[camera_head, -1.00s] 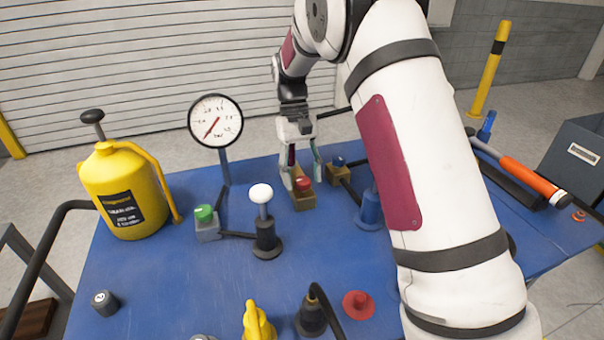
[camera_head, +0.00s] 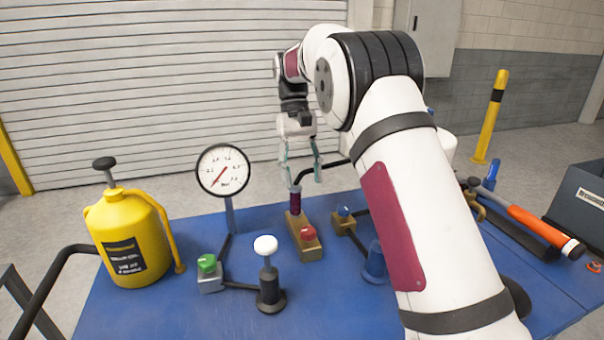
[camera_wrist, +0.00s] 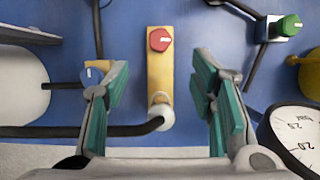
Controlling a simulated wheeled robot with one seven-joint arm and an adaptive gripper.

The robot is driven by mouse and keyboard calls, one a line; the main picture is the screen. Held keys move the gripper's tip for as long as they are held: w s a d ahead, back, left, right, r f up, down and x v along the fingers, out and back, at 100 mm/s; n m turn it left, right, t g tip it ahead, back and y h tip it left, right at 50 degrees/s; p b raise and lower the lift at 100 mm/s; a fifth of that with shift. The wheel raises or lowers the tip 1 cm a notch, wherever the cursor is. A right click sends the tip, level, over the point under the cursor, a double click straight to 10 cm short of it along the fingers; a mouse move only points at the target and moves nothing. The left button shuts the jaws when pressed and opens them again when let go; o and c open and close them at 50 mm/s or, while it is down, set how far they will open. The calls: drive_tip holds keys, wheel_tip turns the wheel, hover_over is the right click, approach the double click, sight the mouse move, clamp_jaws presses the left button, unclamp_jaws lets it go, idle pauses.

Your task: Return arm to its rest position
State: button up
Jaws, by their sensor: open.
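My gripper (camera_head: 301,172) is open and empty in the head view. It hangs above the brass block with the red knob (camera_head: 308,234) and the dark upright fitting (camera_head: 295,200) at the block's far end. In the wrist view my gripper (camera_wrist: 165,95) shows its two green-padded fingers spread wide. The brass block (camera_wrist: 160,70) lies between and beyond them, its red knob (camera_wrist: 159,40) clear of both fingers. My arm runs from the lower right up and over the table, bent at the elbow.
A round gauge (camera_head: 223,170) stands left of my gripper, close beside it in the wrist view (camera_wrist: 297,135). A black hose (camera_head: 318,160) passes near the fingers. The blue table (camera_head: 200,310) also holds a yellow canister (camera_head: 130,240), a white-knobbed lever (camera_head: 266,246) and green-knobbed (camera_head: 207,263) and blue-knobbed (camera_head: 343,211) valves.

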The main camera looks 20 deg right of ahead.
drive_tip(key=shift+r, duration=0.1)
drive_tip(key=s+r+t+p, duration=0.1)
drive_tip(key=s+r+t, duration=0.1)
drive_tip(key=s+r, duration=0.55)
drive_tip(key=s+r+t+p, duration=0.15)
drive_tip(key=s+r, duration=0.35)
drive_tip(key=s, duration=0.6)
drive_tip(key=s+f+t+p, duration=0.1)
drive_tip(key=s+f+t, duration=0.1)
drive_tip(key=s, duration=0.7)
drive_tip(key=s+f+t, duration=0.3)
drive_tip(key=s, duration=0.7)
drive_tip(key=shift+s+d+f+p, duration=0.15)
drive_tip(key=shift+p, duration=0.2)
